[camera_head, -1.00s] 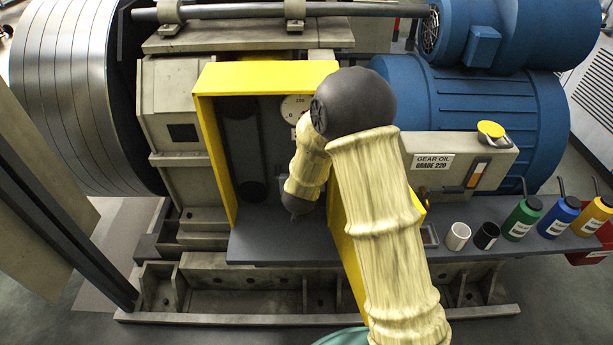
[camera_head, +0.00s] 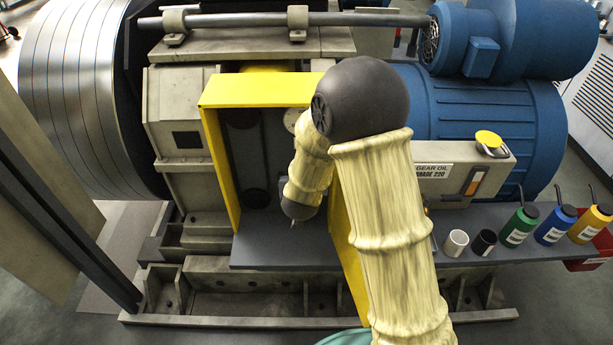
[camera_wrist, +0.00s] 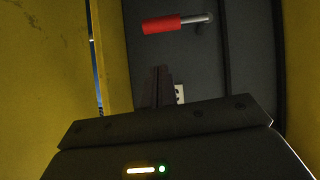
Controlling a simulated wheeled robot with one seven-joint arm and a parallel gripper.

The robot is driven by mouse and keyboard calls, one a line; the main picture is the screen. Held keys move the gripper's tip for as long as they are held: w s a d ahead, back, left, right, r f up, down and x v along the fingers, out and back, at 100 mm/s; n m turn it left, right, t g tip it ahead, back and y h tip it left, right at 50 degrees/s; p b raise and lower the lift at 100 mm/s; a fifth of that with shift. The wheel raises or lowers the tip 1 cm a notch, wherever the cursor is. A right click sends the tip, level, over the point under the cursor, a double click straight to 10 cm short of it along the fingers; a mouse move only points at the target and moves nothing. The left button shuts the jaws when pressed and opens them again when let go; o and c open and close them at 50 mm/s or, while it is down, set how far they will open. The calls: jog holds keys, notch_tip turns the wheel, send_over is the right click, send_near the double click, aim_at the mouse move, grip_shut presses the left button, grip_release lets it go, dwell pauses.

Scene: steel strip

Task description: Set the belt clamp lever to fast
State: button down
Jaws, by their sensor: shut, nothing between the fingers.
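The lever, with a red grip (camera_wrist: 162,24) on a silver rod, shows in the wrist view against a dark grey panel (camera_wrist: 150,55). Its grip points left and its rod runs right to the panel. My gripper (camera_wrist: 160,72) has its dark fingers together, below the red grip in that picture and apart from it. A small white plate with dark marks (camera_wrist: 180,93) shows partly beside the fingers; I cannot read it. In the head view my gripper (camera_head: 292,222) hangs inside the yellow-framed housing (camera_head: 222,170), and my arm hides the lever.
Yellow walls (camera_wrist: 35,70) stand close on the left in the wrist view. A grey shelf (camera_head: 400,255) runs along the front, with a white cup (camera_head: 456,243), a black cup (camera_head: 484,241) and several oil bottles at the right. Blue motors stand behind.

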jog(key=v, duration=0.6)
jog(key=shift+s+d, duration=0.2)
jog(key=shift+s, duration=0.05)
jog(key=shift+w+r, duration=0.1)
